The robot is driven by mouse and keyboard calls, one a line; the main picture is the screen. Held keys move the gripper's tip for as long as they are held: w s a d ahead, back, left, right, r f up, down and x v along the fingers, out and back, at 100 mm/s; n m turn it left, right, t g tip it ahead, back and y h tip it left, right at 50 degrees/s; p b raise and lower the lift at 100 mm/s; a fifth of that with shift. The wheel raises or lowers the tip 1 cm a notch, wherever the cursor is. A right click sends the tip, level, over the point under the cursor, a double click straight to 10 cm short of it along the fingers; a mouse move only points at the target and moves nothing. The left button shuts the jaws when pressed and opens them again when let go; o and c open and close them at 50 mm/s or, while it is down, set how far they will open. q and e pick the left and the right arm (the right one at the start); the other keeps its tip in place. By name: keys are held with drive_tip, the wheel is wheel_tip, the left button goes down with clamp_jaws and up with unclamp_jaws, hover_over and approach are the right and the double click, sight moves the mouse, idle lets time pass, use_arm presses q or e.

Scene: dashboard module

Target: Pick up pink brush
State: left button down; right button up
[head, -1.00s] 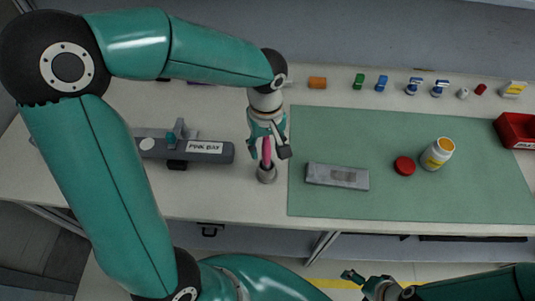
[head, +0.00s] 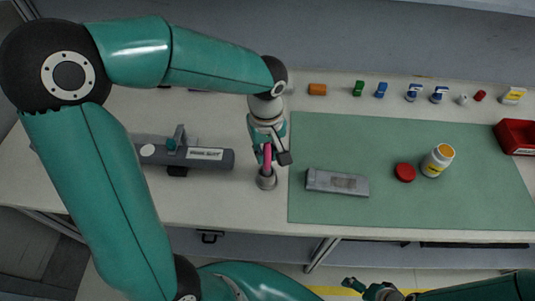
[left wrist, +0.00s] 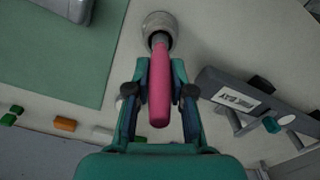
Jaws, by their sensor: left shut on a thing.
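The pink brush (head: 267,157) stands upright with its lower end at a round grey holder (head: 267,181) on the bench, left of the green mat. My left gripper (head: 270,157) is around the brush from above and shut on its pink handle. In the left wrist view the brush (left wrist: 160,88) lies between the two fingers (left wrist: 160,92), and its far end is at the holder (left wrist: 159,28). I cannot tell whether its tip is still inside the holder. My right gripper (head: 372,289) is low at the bottom right, away from the bench; its jaws are too small to read.
A grey labelled bay (head: 205,158) is left of the brush. On the green mat (head: 430,205) lie a grey block (head: 337,182), a red lid (head: 404,172) and a white-yellow jar (head: 437,160). Several small items line the back; a red bin (head: 517,134) is at the right.

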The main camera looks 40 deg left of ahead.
use_arm(q)
wheel_tip(320, 180, up, 20)
drive_tip(key=shift+f, duration=0.15)
idle(0.3)
drive_tip(key=shift+w+d+f, duration=0.1)
idle(0.6)
